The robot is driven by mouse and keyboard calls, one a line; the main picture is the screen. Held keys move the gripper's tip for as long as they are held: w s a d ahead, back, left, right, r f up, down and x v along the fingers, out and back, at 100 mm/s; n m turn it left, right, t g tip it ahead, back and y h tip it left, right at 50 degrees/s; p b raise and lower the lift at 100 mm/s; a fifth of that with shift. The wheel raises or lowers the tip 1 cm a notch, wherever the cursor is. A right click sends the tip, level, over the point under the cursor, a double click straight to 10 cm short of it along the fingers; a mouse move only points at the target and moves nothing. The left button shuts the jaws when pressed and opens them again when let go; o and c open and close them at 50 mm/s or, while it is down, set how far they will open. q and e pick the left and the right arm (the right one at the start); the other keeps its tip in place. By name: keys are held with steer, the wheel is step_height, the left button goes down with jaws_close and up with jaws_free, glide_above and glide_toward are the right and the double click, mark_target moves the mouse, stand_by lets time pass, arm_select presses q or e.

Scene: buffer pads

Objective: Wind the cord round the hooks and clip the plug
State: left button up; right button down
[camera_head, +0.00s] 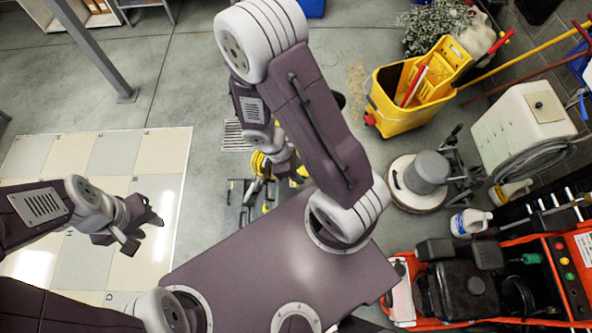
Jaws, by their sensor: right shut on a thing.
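My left gripper (151,229) is at the left, over the pale tiled floor. Its dark fingers are apart and nothing shows between them. My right gripper (277,174) is near the middle, reached by my arm that bends over from above, and its fingertips are mostly hidden. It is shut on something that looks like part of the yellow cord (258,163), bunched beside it. A dark machine with yellow parts (241,205) stands on the floor just below the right gripper. I cannot make out the hooks or the plug.
A yellow mop bucket (403,112) stands at the upper right. A grey floor buffer (421,173) and a white tank machine (522,125) stand at the right. An orange-red machine (557,270) fills the lower right. A slanted grey post (92,47) is at the upper left.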

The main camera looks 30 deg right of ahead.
steer(key=w+a+f+b, duration=0.1)
steer(key=a+f+b, duration=0.1)
steer(key=f+b, duration=0.2)
steer(key=w+a+f+b, duration=0.2)
steer(key=a+f+b, duration=0.1)
steer(key=f, duration=0.6)
steer(key=w+a+f+b, duration=0.1)
steer(key=a+f+b, duration=0.1)
steer(key=f+b, duration=0.3)
steer(key=shift+w+a+f, duration=0.1)
steer(key=shift+a+f, duration=0.05)
steer(key=shift+f, duration=0.4)
steer(key=shift+w+a+f, duration=0.1)
steer(key=shift+f, duration=0.4)
steer(key=w+a, duration=0.4)
steer(key=a, duration=0.2)
steer(key=shift+a+f+p, duration=0.25)
steer(key=shift+f+p, duration=0.05)
steer(key=shift+p, duration=0.05)
